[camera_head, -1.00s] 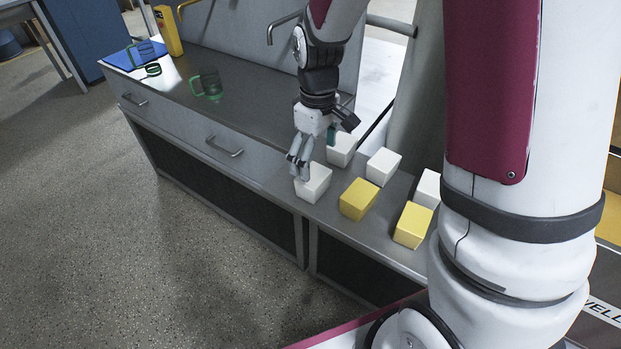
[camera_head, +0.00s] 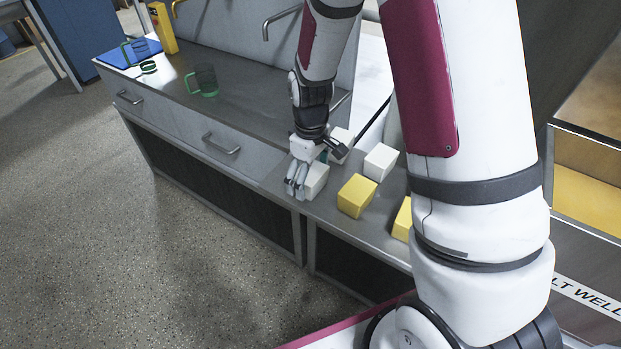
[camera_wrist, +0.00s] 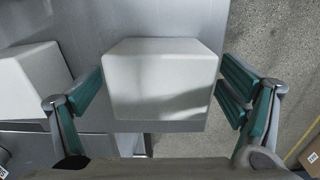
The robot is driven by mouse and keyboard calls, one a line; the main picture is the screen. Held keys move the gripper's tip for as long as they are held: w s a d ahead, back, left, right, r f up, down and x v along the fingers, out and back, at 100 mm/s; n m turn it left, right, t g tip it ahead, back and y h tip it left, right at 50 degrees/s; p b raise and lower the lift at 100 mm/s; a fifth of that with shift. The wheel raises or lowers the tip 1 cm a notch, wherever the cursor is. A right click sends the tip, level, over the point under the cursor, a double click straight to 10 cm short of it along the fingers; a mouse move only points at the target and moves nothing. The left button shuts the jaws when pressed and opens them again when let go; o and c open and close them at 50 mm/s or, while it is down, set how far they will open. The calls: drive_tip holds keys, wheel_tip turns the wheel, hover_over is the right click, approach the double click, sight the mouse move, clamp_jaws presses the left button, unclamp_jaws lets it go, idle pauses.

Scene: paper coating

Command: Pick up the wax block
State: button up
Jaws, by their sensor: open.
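A white block (camera_wrist: 160,80) lies between the two open fingers of my gripper (camera_wrist: 160,98) in the wrist view, with a gap on each side. In the head view my gripper (camera_head: 312,172) is down at this white block (camera_head: 316,180) near the counter's front edge, and the fingers hide part of it. Another white block (camera_head: 341,142) stands just behind the gripper, partly hidden, and a third white block (camera_head: 380,162) is to the right. A yellow block (camera_head: 356,196) stands in front of that one. A second yellow block (camera_head: 402,220) is partly behind my arm.
The blocks stand on a metal counter (camera_head: 250,110). A second white block (camera_wrist: 35,80) is close beside the left finger in the wrist view.

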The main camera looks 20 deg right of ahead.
drive_tip(key=c, duration=1.5)
drive_tip(key=shift+r, duration=0.15)
